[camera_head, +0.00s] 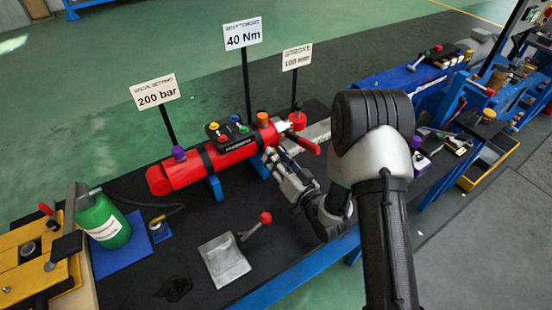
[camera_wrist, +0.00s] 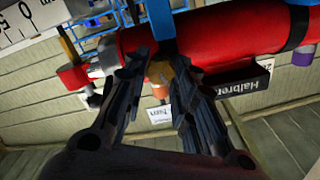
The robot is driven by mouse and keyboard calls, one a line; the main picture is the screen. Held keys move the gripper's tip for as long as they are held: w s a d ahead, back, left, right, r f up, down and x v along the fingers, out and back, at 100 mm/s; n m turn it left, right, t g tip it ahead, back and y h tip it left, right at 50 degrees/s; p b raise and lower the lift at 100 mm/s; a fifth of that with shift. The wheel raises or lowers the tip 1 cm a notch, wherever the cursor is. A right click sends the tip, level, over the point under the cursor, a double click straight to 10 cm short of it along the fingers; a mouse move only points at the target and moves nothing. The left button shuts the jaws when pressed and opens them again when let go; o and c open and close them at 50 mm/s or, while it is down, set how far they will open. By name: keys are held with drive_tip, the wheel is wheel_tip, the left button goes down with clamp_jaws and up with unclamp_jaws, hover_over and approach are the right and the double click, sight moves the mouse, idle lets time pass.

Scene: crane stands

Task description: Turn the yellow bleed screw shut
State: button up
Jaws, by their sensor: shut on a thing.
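A red hydraulic cylinder (camera_head: 228,154) lies on blue supports on the dark bench. My gripper (camera_head: 272,157) is at its front side near the rod end, with its fingers against the cylinder in this view. In the wrist view my gripper (camera_wrist: 158,62) points at the red cylinder (camera_wrist: 225,38), its fingers closed in with a small gap. I take them to be shut on the yellow bleed screw, which the fingers mostly hide. An orange-yellow knob (camera_wrist: 161,74) shows between the fingertips. An orange cap (camera_head: 262,118) stands on top of the cylinder in the head view.
A black valve block (camera_head: 228,131) with coloured knobs and a purple cap (camera_head: 179,152) are on the cylinder. A red-knobbed lever (camera_head: 265,217) and a metal plate (camera_head: 224,260) lie in front. Sign posts stand behind. A green bottle (camera_head: 103,220) is at the left.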

drive_tip(key=shift+f+m, duration=0.1)
drive_tip(key=shift+m, duration=1.5)
drive_tip(key=o, duration=1.1)
drive_tip(key=v, duration=1.2)
